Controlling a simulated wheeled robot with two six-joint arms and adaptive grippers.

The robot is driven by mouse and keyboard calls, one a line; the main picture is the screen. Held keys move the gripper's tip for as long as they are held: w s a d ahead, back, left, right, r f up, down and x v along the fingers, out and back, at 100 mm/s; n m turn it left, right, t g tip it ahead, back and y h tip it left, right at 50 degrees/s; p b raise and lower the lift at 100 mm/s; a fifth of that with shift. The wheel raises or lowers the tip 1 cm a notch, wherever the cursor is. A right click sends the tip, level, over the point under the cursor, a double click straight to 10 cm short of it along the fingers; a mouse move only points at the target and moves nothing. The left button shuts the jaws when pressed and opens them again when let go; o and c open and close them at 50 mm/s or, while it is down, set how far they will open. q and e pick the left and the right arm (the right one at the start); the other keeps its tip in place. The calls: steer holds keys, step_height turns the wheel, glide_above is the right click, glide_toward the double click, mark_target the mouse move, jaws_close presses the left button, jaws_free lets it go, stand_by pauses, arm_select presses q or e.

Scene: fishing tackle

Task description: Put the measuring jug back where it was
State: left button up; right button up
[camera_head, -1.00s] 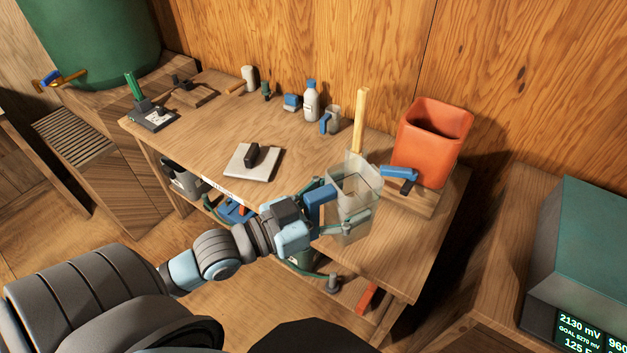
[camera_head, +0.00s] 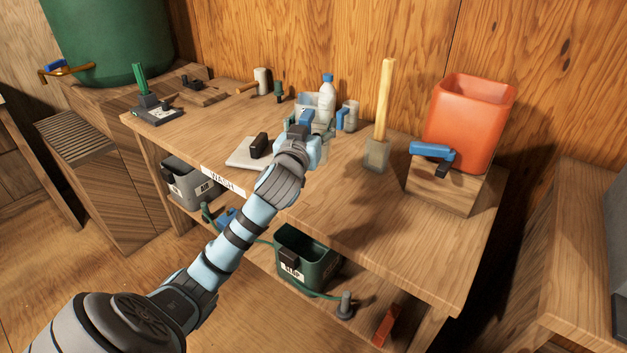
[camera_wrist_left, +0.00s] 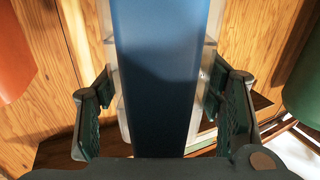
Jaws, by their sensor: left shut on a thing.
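The measuring jug (camera_head: 311,99) is a clear vessel with a blue handle. My left gripper (camera_head: 307,128) is shut on that handle at the back of the bench, beside the white bottle. In the left wrist view the blue handle (camera_wrist_left: 160,80) fills the space between the two fingers (camera_wrist_left: 162,115), with the clear jug wall behind it. My gripper hides most of the jug in the head view. I cannot tell whether its base touches the bench top. My right gripper is not in view.
A white bottle (camera_head: 326,98) and a small blue-handled cup (camera_head: 347,117) stand close right of the jug. A scale-like pad (camera_head: 243,157) lies to the left. A wooden-handled brush (camera_head: 381,120) stands near the orange bucket (camera_head: 467,125). The front right bench top (camera_head: 390,230) is clear.

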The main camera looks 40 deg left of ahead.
arm_select(q)
step_height(320, 180, down, 9)
steer(key=b, duration=0.3)
steer(key=shift+f, duration=0.15)
steer(key=shift+f+b, duration=0.5)
steer(key=shift+f, duration=0.2)
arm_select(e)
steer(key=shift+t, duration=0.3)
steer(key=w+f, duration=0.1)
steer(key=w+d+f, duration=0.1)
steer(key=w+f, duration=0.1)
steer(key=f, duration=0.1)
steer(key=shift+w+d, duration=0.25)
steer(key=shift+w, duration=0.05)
arm_select(q)
steer(key=shift+d, duration=0.1)
steer(key=o, duration=1.7)
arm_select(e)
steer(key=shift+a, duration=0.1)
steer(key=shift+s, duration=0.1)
